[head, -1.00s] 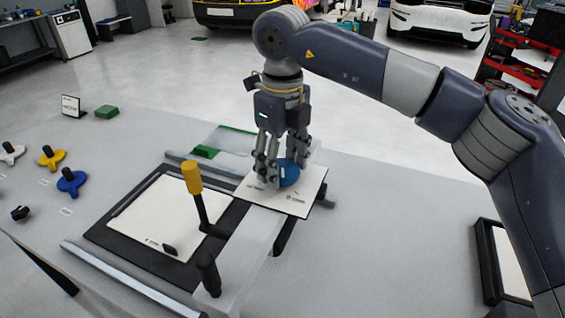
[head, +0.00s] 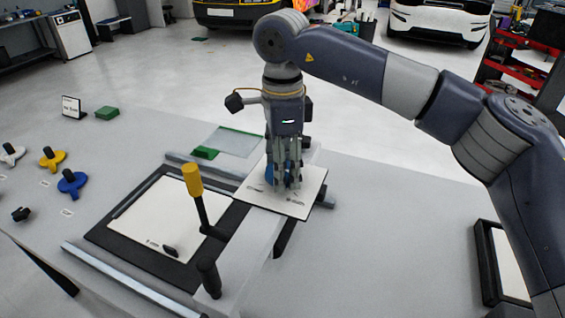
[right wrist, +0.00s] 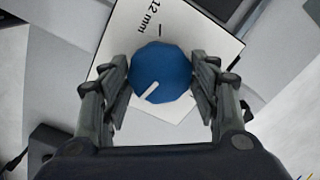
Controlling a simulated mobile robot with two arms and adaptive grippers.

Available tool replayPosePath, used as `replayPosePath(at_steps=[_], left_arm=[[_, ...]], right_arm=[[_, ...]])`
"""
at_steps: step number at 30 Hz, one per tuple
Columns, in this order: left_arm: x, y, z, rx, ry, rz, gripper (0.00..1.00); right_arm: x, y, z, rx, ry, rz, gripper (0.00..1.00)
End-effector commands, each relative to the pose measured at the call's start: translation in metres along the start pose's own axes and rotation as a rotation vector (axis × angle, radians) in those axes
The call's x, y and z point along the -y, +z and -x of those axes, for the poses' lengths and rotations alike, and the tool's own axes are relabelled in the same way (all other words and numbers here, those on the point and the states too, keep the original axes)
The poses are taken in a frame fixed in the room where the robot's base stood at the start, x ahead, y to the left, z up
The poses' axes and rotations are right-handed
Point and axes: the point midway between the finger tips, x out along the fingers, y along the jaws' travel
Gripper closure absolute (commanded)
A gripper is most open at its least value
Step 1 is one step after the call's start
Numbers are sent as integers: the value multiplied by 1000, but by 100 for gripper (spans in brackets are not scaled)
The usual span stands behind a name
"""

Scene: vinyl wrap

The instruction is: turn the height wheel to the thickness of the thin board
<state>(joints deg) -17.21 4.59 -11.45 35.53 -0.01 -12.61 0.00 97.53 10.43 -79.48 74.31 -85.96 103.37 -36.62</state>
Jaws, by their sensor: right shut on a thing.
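The height wheel (right wrist: 160,68) is a blue knob with a white pointer line, on a white dial plate (head: 300,206). In the right wrist view, the pointer faces lower left, away from the "12 mm" mark (right wrist: 148,18) at the top. My right gripper (head: 285,184) points straight down and is shut on the wheel, with a finger on each side; in the head view, its fingers partly hide the wheel. A white board (head: 155,222) lies in a black frame to the left; I cannot tell its thickness. My left gripper is not in view.
A yellow-topped crank handle (head: 193,180) stands upright left of the dial. Blue (head: 72,181) and yellow (head: 52,157) knobs lie at the far left. A black tray (head: 488,265) holding a white sheet is at the right. The table between the dial and this tray is clear.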

Motion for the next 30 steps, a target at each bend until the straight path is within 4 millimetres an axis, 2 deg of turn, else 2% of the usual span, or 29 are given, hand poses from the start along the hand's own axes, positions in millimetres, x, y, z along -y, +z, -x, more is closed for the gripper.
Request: replayPosePath(at_steps=[30], left_arm=[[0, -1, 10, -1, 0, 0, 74]], right_arm=[[-1, 0, -2, 0, 5, 967, 68]])
